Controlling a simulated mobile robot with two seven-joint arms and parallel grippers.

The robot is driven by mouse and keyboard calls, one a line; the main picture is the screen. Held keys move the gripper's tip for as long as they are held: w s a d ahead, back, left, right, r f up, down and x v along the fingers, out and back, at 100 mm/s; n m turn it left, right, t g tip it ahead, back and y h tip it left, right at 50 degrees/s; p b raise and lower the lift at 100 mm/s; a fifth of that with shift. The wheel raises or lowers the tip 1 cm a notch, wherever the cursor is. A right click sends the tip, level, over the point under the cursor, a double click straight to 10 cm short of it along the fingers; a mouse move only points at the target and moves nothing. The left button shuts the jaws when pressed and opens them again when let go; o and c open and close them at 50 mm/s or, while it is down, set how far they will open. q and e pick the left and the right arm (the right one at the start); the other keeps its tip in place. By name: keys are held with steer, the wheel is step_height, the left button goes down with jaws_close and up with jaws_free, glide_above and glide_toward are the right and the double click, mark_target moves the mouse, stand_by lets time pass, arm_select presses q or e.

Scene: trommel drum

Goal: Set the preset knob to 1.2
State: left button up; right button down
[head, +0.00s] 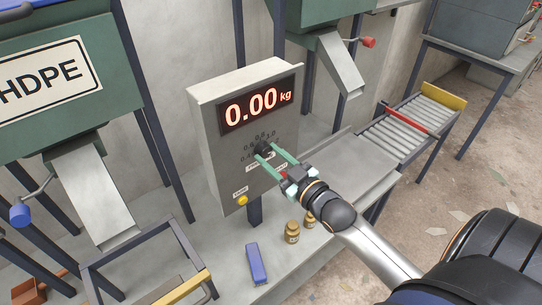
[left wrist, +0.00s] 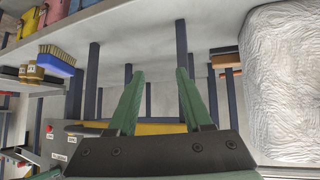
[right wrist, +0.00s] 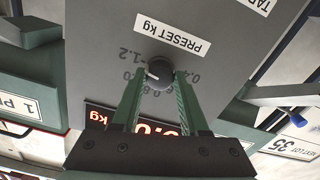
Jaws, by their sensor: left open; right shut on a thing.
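The black preset knob (head: 263,148) is on the grey control box (head: 228,140), below the lit display reading 0.00 kg. My right gripper (head: 269,154) reaches it from the lower right, its green fingers shut on both sides of the knob. In the right wrist view the knob (right wrist: 160,73) sits between the fingertips (right wrist: 160,78), and the scale appears upside down. A white pointer mark on the knob faces left, toward the 1.0 and 1.2 side; its exact reading is unclear. My left gripper (left wrist: 156,75) is open and empty, away from the box.
A yellow button (head: 242,200) is low on the box. A blue brush (head: 257,264) and brass weights (head: 292,232) lie on the bench below. A roller conveyor (head: 410,125) stands to the right. In the left wrist view, a wrapped pale block (left wrist: 285,85) is at the right.

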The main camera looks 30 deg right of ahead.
steer(key=shift+c, duration=2.1)
jaws_free()
steer(key=shift+s+f, duration=0.1)
steer(key=shift+s, duration=0.45)
steer(key=s+d+b, duration=0.1)
steer(key=s, duration=1)
steer(key=shift+s+b, duration=0.2)
steer(key=shift+b, duration=0.2)
